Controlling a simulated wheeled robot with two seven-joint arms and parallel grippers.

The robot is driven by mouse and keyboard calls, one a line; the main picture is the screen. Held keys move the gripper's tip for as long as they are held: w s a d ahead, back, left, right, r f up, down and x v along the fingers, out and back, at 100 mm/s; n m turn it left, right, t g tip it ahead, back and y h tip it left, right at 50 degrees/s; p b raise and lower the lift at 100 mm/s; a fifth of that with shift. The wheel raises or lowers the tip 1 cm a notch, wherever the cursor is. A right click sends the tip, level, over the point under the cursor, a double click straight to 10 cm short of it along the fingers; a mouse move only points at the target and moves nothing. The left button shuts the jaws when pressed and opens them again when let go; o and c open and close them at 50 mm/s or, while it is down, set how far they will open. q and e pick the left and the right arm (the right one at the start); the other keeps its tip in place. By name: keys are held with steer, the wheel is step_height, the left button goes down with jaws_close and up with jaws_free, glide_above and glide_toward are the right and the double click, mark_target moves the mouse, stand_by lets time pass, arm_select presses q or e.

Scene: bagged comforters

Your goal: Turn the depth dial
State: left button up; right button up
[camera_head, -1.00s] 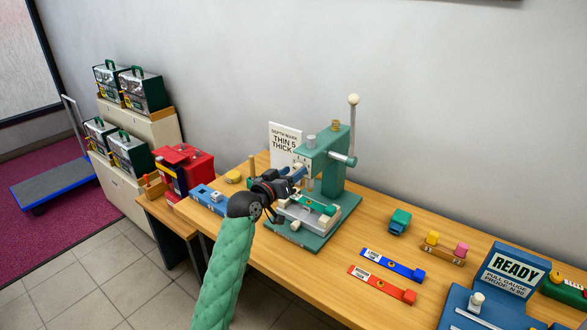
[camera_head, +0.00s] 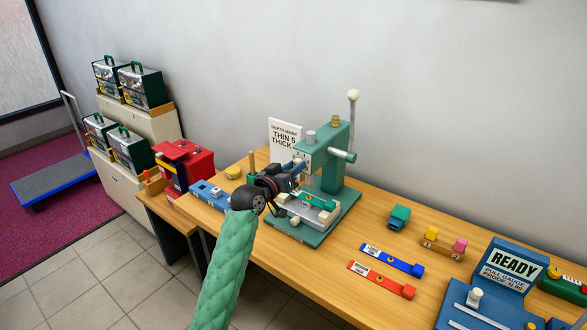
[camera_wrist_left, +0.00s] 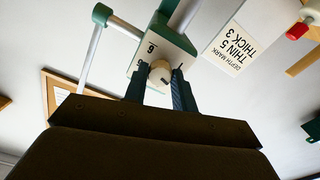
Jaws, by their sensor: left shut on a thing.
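A green press (camera_head: 335,150) stands on the bench with a white lever. In the left wrist view, its head has a pale number plate (camera_wrist_left: 150,47), and the round cream depth dial (camera_wrist_left: 159,74) sits on that plate. My left gripper (camera_head: 296,167) reaches the front of the press head and covers most of the dial in the head view. In the left wrist view, my left gripper's dark fingers (camera_wrist_left: 160,88) are shut on the dial, one on each side. A white card (camera_head: 284,138) behind reads "DEPTH MARK", "THIN 5" and a "THICK" line; the wrist view shows "THICK 3". My right gripper is not in view.
A clamped workpiece (camera_head: 312,208) lies on the press base under my gripper. A red box (camera_head: 185,165) and a blue block (camera_head: 210,194) are at left. Blue (camera_head: 392,261) and red (camera_head: 381,280) strips and a READY gauge (camera_head: 510,268) are at right.

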arm_select(q)
steer(key=shift+m+b, duration=2)
steer(key=shift+m, duration=2.8)
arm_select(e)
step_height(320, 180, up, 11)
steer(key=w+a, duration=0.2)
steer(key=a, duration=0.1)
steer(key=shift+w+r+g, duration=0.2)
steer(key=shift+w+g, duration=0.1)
arm_select(q)
steer(key=o, duration=1)
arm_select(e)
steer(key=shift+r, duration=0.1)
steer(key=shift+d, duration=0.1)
arm_select(q)
steer(key=b+v, duration=0.2)
steer(key=v, duration=0.5)
steer(key=shift+s+a+b, duration=0.25)
steer(key=shift+b, duration=0.05)
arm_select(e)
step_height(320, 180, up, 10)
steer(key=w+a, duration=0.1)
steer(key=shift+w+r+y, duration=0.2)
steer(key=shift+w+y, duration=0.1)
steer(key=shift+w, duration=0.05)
